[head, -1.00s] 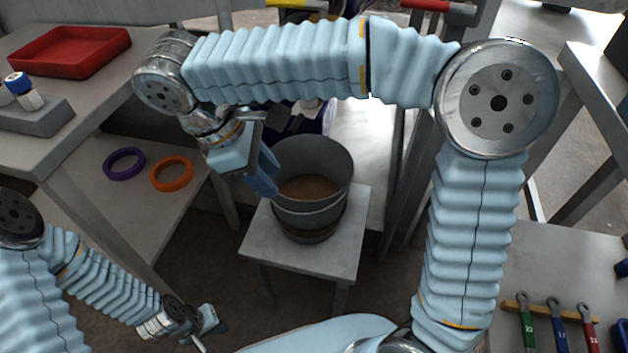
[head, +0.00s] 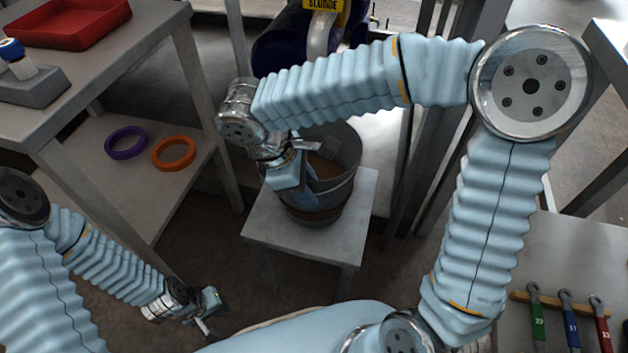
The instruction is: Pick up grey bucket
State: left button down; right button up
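The grey bucket (head: 345,150) stands upright on a small grey stool (head: 345,240). Something brown shows inside it, and a brownish band shows at its foot. My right gripper (head: 318,192) is at the bucket's left side, its fingers pointing down close to the wall. The wrist and arm hide part of the rim. I cannot tell whether the fingers are closed on the wall. My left gripper (head: 210,314) hangs low at the bottom left, away from the bucket, with its fingers apart and nothing between them.
A table with a red tray (head: 65,22) stands at the left. Purple (head: 126,143) and orange (head: 173,153) rings lie on its lower shelf. A dark blue container (head: 285,50) is behind my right arm. Several wrenches (head: 567,320) lie at the right. Grey posts stand right of the stool.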

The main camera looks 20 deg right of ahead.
jog(key=shift+d+f, duration=0.1)
jog(key=shift+f, duration=0.15)
grip_shut()
dwell(1.3)
